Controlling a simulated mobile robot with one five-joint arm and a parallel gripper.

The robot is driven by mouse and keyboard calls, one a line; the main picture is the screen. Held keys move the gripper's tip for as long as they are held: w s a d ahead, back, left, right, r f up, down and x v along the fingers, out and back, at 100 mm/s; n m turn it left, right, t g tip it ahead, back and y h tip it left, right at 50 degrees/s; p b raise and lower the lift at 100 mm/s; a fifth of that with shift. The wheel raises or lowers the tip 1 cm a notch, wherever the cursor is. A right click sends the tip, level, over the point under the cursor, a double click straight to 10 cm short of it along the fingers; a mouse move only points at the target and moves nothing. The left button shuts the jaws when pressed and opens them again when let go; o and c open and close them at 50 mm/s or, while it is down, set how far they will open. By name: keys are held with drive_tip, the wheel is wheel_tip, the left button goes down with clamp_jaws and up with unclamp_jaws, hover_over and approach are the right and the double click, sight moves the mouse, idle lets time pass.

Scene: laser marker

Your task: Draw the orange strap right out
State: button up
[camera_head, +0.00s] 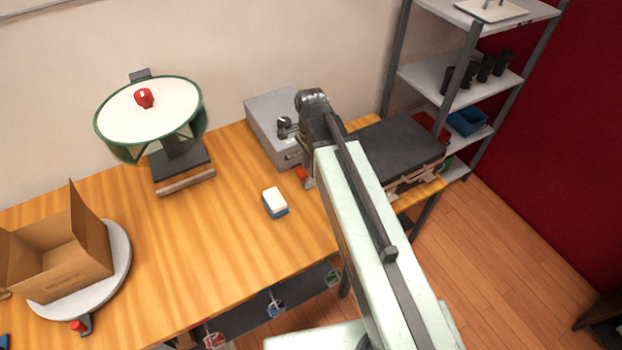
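A small orange-red piece (301,174) shows at the front lower edge of the grey metal box (268,112), just left of my arm. It may be the end of the orange strap, but it is too small to tell. My pale green arm reaches up from the bottom of the view to a dark joint beside the box. The arm covers what lies right of the orange-red piece. My gripper's fingers cannot be made out; they seem hidden behind the arm.
A blue and white block (274,202) lies on the wooden table (200,240). A green-rimmed round drum (150,108) stands at the back left, an open carton (65,262) at the left. A dark flat-topped unit (402,148) stands right of my arm, near grey shelves (440,75).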

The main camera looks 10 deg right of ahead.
wheel_tip(320, 180, down, 3)
drive_tip(key=shift+f+b, duration=0.15)
drive_tip(key=shift+b, duration=0.8)
clamp_jaws()
idle(0.6)
